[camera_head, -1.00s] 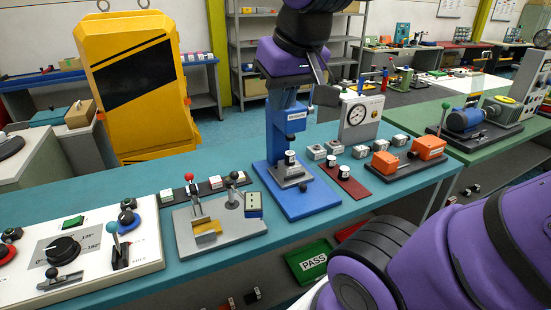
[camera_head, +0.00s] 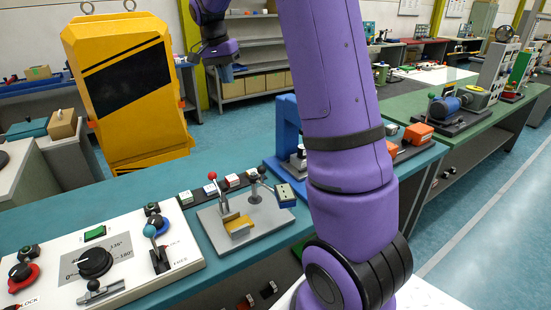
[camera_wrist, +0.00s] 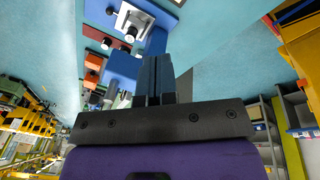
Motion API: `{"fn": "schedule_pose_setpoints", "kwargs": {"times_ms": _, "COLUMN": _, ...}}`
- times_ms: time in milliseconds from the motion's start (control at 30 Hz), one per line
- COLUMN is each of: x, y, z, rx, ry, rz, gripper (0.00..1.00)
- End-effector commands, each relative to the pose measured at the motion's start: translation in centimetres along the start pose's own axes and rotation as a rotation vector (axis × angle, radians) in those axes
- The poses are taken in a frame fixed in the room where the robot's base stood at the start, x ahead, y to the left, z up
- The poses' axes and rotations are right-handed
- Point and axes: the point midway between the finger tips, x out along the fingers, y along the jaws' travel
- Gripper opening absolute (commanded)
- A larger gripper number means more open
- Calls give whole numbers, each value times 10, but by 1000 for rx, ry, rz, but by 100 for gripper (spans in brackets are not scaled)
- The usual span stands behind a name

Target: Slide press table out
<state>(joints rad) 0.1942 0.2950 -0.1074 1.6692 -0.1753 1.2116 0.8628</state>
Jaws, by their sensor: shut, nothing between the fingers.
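The blue press (camera_head: 287,125) stands on the teal bench, mostly hidden behind my purple arm in the head view. Its silver press table (camera_head: 298,160) shows only in part there, low at the press's base. In the wrist view the silver press table (camera_wrist: 134,26) sits on the blue base at the top, with the blue press head nearer and partly behind the fingers. My gripper (camera_head: 226,76) is raised to the left of the press, in front of the grey shelves. Its dark fingers (camera_wrist: 153,72) are together and empty, apart from the press.
A grey fixture (camera_head: 240,222) with a red-knobbed lever and a white control panel (camera_head: 95,262) are on the bench left of the press. A yellow cabinet (camera_head: 130,90) stands behind. Orange blocks (camera_head: 418,133) lie to the right. Air around the gripper looks clear.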

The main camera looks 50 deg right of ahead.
Motion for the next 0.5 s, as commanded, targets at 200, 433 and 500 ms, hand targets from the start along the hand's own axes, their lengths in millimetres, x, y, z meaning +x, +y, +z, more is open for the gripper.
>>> {"fn": "schedule_pose_setpoints", "kwargs": {"times_ms": 200, "x": 62, "y": -29, "z": -63, "rx": 194, "ry": -19, "rz": 122, "gripper": 0}}
{"fn": "schedule_pose_setpoints", "kwargs": {"times_ms": 433, "x": 140, "y": -47, "z": -118, "rx": 391, "ry": -14, "rz": 253, "gripper": 0}}
{"fn": "schedule_pose_setpoints", "kwargs": {"times_ms": 500, "x": 166, "y": -51, "z": -133, "rx": 449, "ry": -7, "rz": 292, "gripper": 0}}
